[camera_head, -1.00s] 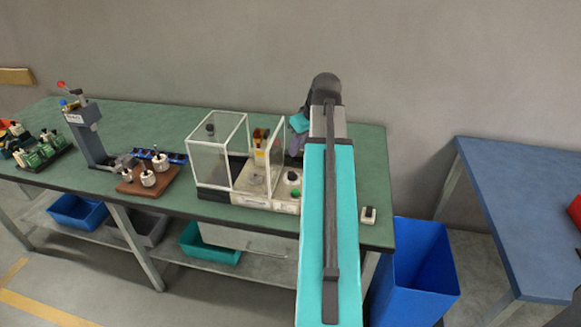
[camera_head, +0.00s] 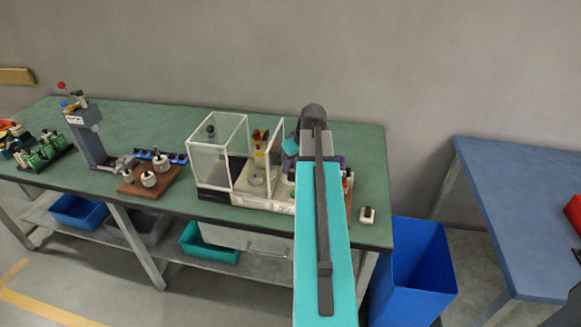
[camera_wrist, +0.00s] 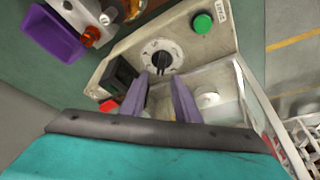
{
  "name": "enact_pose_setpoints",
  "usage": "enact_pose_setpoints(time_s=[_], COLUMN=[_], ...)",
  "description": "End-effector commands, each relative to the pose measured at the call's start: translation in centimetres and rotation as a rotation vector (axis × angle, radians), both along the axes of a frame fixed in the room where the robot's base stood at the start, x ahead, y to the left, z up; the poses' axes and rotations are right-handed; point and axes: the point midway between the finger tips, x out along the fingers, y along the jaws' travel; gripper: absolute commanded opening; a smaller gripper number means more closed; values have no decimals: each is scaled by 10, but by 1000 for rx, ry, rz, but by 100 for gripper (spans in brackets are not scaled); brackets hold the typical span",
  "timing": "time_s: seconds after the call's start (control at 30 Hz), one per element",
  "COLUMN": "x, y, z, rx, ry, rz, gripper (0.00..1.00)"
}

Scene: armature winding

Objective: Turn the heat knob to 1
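The heat knob (camera_wrist: 162,60) is black, on a round white dial on the cream panel of the machine, seen in the wrist view. Its dial marks are too small to read. My gripper (camera_wrist: 158,79) is open, with its two purple fingers apart and nothing seen between them. Its fingertips appear just short of the knob, on either side of its line; I cannot tell how high they are above the panel. In the head view the machine (camera_head: 263,203) stands on the green bench, and my arm hides the knob and the gripper.
A green button (camera_wrist: 203,23), a dark display (camera_wrist: 118,75) and a red part (camera_wrist: 108,105) sit on the same panel. A clear guard box (camera_head: 210,165) stands at its left in the head view. A purple bin (camera_wrist: 52,35) lies beyond.

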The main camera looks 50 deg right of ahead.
Motion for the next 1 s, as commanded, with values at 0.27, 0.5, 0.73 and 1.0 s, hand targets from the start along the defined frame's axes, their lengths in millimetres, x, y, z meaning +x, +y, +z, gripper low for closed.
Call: enact_pose_setpoints(time_s=[0.27,0.5,0.73,1.0], x=[8,9,10,10], y=[-1,-1,0,-2], z=[-18,-22,-22,-22], rx=[1,0,1,0], ry=[1,0,0,0], rz=[0,1,1,3], gripper=[29,29,19,0])
